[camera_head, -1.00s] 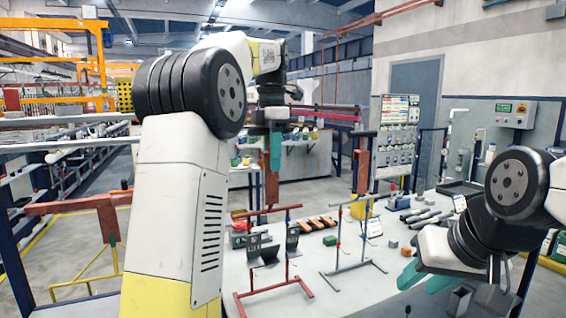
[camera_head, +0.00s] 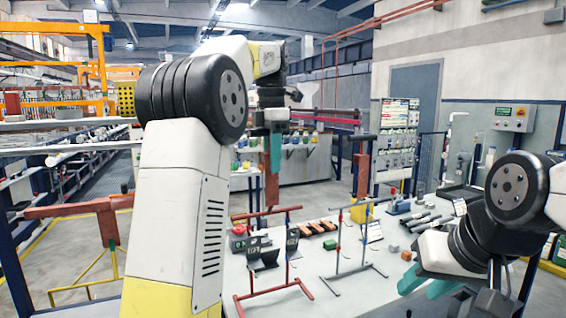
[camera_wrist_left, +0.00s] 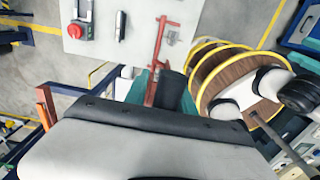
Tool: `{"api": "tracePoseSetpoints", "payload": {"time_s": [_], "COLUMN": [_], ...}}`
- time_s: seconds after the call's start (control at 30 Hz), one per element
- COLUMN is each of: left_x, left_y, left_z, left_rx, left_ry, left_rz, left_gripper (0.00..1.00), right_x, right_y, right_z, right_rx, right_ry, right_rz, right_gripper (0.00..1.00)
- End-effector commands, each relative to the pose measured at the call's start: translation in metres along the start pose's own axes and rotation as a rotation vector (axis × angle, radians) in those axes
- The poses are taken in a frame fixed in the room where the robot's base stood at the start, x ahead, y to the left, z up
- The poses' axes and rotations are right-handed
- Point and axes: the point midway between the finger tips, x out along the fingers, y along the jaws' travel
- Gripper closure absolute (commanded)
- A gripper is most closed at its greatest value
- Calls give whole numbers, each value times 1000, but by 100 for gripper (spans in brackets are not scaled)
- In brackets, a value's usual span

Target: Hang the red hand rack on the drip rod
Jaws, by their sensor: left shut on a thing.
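My left gripper (camera_head: 275,150) points down above the workbench, with teal fingers. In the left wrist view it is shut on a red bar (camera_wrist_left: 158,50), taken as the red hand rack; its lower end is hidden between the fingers. In the head view a red strip (camera_head: 271,188) shows just below this gripper; I cannot tell whether it is the held rack. Pale horizontal rods (camera_head: 75,152) run at the left; I cannot tell which is the drip rod. My right gripper (camera_head: 425,283) is low at the right, its teal fingers apart and empty.
The workbench (camera_head: 335,295) carries a red-footed stand (camera_head: 272,290), a grey stand (camera_head: 352,270), a green block (camera_head: 330,244) and several dark tools. A red emergency button (camera_wrist_left: 76,31) shows in the left wrist view. A red crossbar (camera_head: 70,208) stands at the left.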

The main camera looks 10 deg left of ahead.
Motion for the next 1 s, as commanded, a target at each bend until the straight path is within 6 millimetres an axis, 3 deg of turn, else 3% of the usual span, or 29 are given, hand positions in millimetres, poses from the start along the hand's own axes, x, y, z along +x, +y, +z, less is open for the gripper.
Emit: {"api": "tracePoseSetpoints", "payload": {"time_s": [0.5,1.0], "left_x": [-23,-25], "left_y": [0,0], "left_z": [0,0], "left_rx": [0,0], "left_ry": [-1,-1], "left_rz": [1,1], "left_gripper": [100,100], "right_x": [0,0], "right_y": [0,0], "right_z": [0,0], "right_rx": [0,0], "right_ry": [0,0], "right_rz": [0,0], "right_gripper": [64,64]}}
